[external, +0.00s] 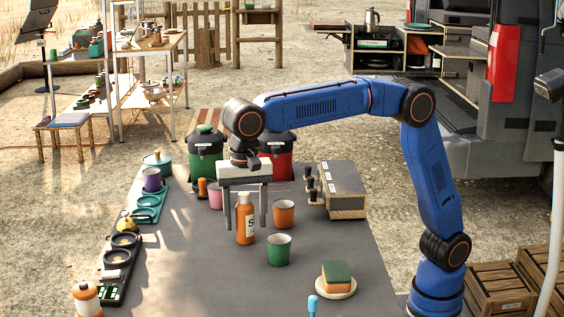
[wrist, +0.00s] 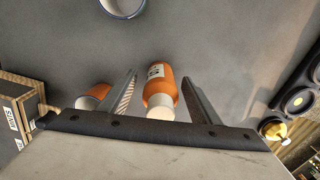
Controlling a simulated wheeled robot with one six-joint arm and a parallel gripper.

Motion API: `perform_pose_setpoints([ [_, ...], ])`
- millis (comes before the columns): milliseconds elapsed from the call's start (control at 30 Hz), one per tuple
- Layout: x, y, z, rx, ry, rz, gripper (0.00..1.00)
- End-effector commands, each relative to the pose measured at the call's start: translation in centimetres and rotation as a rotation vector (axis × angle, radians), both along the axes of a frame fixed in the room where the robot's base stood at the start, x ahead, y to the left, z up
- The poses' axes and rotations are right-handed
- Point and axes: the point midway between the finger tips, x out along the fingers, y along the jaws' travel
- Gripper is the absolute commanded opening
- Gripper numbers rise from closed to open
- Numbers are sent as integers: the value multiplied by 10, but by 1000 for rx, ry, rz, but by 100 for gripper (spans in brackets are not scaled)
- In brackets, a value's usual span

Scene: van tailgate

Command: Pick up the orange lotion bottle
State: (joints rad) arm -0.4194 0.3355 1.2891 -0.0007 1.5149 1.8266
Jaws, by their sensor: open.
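The orange lotion bottle (external: 245,224) stands upright on the grey table, with a white cap and a white label. In the wrist view the bottle (wrist: 159,88) shows between my two fingers, its white cap toward the camera. My gripper (external: 246,225) is open and points down, one finger on each side of the bottle. In the wrist view my gripper (wrist: 158,92) shows a gap between each finger and the bottle. I cannot tell exactly how far down the fingers reach along it.
An orange cup (external: 284,214) stands close to the right of my gripper, and a green cup (external: 279,250) stands in front. A pink cup (external: 215,196) is behind left. A dark box (external: 340,186) stands at the right.

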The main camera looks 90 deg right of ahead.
Motion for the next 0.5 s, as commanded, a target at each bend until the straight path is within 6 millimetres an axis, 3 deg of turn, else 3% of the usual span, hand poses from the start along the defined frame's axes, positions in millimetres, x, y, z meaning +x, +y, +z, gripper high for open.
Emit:
perform_pose_setpoints([
  [200,1,-1,-25,0,0,-1,57],
  [500,1,-1,-28,0,-1,-1,57],
])
